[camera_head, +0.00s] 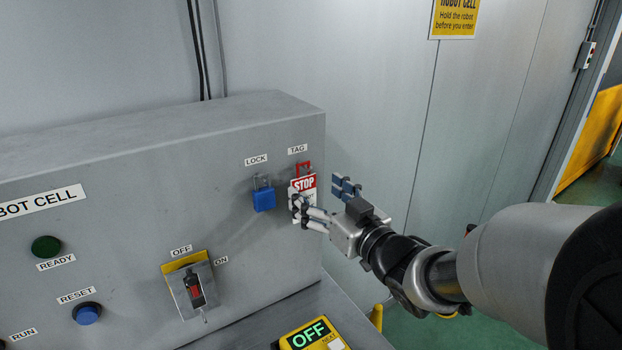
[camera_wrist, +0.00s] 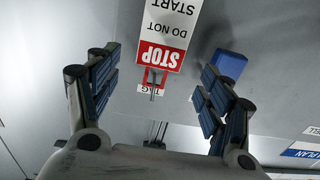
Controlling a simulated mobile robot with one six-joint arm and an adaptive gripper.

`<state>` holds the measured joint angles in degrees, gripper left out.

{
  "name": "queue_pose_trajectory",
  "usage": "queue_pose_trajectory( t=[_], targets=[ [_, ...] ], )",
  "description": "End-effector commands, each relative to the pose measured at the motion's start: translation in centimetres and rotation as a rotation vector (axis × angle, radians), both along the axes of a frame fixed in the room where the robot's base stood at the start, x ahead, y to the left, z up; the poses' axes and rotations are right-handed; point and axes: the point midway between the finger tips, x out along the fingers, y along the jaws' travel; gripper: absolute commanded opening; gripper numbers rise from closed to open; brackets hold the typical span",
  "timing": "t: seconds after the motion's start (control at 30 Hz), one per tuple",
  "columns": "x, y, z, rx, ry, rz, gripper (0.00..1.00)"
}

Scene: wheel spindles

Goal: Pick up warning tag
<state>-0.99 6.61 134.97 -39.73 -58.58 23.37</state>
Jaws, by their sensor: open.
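The warning tag (camera_head: 303,184) is a white and red card marked STOP, hanging by a red loop from a peg under the TAG label on the grey panel. In the wrist view the tag (camera_wrist: 165,55) appears upside down, with the lettering "DO NOT START". My gripper (camera_head: 322,196) is open at the tag, and one finger covers part of the card in the head view. In the wrist view my gripper (camera_wrist: 158,82) has its fingers on either side of the tag and red loop, with a gap to each. I cannot tell how far the fingertips are from the panel.
A blue padlock (camera_head: 263,198) hangs just left of the tag, close to one finger in the wrist view (camera_wrist: 230,66). The switch (camera_head: 192,288) and a yellow OFF display (camera_head: 310,336) are lower. Free room lies right of the panel's edge.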

Motion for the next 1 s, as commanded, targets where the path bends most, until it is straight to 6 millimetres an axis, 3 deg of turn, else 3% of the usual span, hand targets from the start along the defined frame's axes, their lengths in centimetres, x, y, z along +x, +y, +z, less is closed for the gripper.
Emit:
queue_pose_trajectory(
  t=[0.27,0.57,1.0],
  targets=[
    [3.3,2.2,0.2,0.001,-0.001,0.002,0.73],
    [3.6,2.4,0.3,0.001,0.001,-0.001,0.73],
    [3.6,2.4,0.3,0.001,0.000,0.000,0.43]
  ],
)
